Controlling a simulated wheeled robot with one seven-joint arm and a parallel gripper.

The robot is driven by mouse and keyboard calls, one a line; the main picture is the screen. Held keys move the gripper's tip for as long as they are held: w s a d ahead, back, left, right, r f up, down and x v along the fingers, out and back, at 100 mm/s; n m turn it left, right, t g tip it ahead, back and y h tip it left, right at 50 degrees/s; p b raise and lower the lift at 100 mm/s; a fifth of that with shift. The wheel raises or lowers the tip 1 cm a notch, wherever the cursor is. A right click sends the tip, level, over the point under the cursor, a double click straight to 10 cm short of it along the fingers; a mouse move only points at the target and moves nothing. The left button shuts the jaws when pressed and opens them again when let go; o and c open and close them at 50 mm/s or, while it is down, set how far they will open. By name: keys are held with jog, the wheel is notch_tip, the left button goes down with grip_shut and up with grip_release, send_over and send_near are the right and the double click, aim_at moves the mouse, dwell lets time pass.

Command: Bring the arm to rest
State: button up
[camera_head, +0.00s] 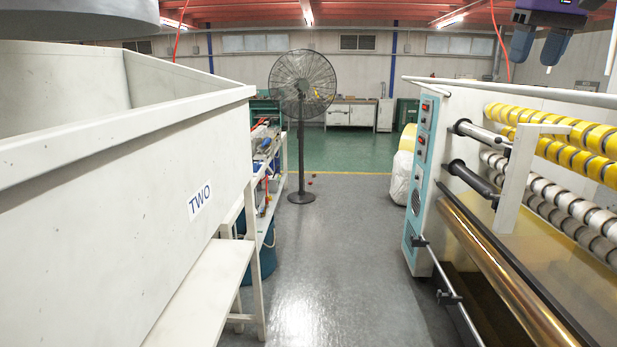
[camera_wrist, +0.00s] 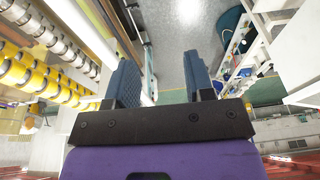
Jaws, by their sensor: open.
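My gripper (camera_head: 536,60) hangs at the top right of the head view, fingers pointing down, with part of its purple body cut off by the frame edge. It is above and behind the tape rewinding machine (camera_head: 424,165) in the picture, touching nothing that I can see. The rest of my arm is out of view.
Yellow rolls (camera_head: 555,140) and white rolls (camera_head: 560,198) line the machine at right. A large white bin (camera_head: 150,150) marked TWO fills the left. A black standing fan (camera_head: 301,120) is beyond. The grey floor aisle (camera_head: 335,260) between is clear.

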jog(key=s+a+f+t, duration=0.1)
jog(key=s+a+f, duration=0.2)
jog(key=s+f, duration=0.8)
jog(key=s+a+f+t, duration=0.1)
jog(key=s+a+f, duration=0.3)
jog(key=s+f, duration=0.7)
jog(key=shift+s+a+n, duration=0.25)
jog(key=shift+s+n, duration=0.05)
jog(key=shift+s, duration=0.55)
jog(key=shift+f, duration=0.1)
